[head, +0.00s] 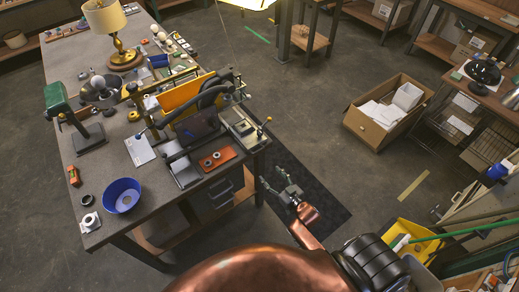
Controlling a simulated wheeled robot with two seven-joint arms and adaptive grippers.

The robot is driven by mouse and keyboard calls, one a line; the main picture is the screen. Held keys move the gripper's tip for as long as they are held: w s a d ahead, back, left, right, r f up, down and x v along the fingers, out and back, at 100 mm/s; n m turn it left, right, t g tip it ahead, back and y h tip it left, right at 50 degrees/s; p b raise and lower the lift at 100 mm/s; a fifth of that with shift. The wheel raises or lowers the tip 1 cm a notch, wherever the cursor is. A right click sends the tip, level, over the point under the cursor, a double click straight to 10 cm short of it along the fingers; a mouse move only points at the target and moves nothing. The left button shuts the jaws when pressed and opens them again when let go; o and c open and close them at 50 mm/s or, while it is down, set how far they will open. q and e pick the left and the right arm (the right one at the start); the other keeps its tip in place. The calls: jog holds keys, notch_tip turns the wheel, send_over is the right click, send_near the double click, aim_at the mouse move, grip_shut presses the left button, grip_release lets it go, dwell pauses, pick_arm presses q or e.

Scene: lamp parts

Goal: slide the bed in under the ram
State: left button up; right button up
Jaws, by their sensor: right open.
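A green upright press-like tool (57,98) with a dark base stands at the table's left edge; it may carry the ram. A grey metal fixture (241,127) with a yellow-knobbed lever sits at the table's right edge. I cannot tell for certain which part is the bed or the ram, or whether the bed lies under it. My right gripper (274,179) is open and empty, beyond the table's right edge, over the dark floor mat, apart from the fixture. My left gripper does not show.
A cardboard box (373,130) stands on the floor at right. Floor between is clear.

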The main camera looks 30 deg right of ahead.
jog(key=t, duration=0.2)
send_near(258, 151)
jog(key=w, duration=1)
jog(key=shift+f, duration=0.15)
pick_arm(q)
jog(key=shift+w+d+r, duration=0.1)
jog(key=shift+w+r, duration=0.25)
pick_arm(e)
jog(key=shift+w, duration=0.1)
